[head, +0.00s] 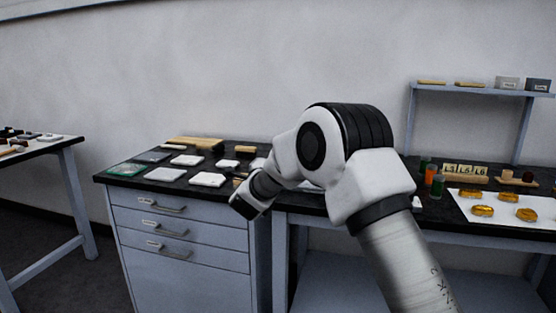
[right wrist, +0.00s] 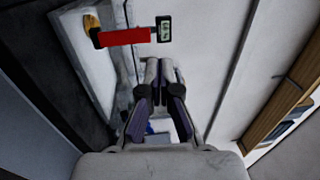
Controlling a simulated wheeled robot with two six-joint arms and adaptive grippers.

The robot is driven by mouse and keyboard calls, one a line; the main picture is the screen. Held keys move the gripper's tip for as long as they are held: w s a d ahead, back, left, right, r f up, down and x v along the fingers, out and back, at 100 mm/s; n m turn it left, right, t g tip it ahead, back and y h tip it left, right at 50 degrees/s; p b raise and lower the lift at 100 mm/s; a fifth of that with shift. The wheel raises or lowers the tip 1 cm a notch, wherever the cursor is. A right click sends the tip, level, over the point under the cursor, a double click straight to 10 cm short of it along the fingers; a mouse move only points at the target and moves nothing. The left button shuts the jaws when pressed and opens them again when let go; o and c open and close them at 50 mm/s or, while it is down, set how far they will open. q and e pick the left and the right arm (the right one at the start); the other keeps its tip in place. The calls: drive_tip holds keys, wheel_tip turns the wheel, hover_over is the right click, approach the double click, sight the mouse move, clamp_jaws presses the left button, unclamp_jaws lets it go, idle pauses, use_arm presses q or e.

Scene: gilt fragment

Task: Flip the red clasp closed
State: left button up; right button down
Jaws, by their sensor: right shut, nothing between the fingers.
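The red clasp (right wrist: 126,36) shows in the right wrist view as a flat red bar. It lies crosswise over a pale strip beside a white panel (right wrist: 82,52). Its left end has a dark piece beside a gold round part (right wrist: 91,21). Its right end meets a small dark block with a pale green face (right wrist: 164,29). My right gripper (right wrist: 160,66) is shut and empty, its tips just below the clasp's right end in the picture and apparently apart from it. In the head view my right arm hides the clasp, and the fingers cannot be made out. My left gripper is not in view.
The black worktop (head: 103,178) over grey drawers carries several white tiles and a wooden block (head: 196,143). To the right, a white sheet (head: 470,211) holds several amber pieces. A shelf (head: 480,91) stands behind. A wooden strip (right wrist: 280,120) shows right of the gripper.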

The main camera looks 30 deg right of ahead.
drive_tip(key=v, duration=0.6)
drive_tip(key=shift+f, duration=0.4)
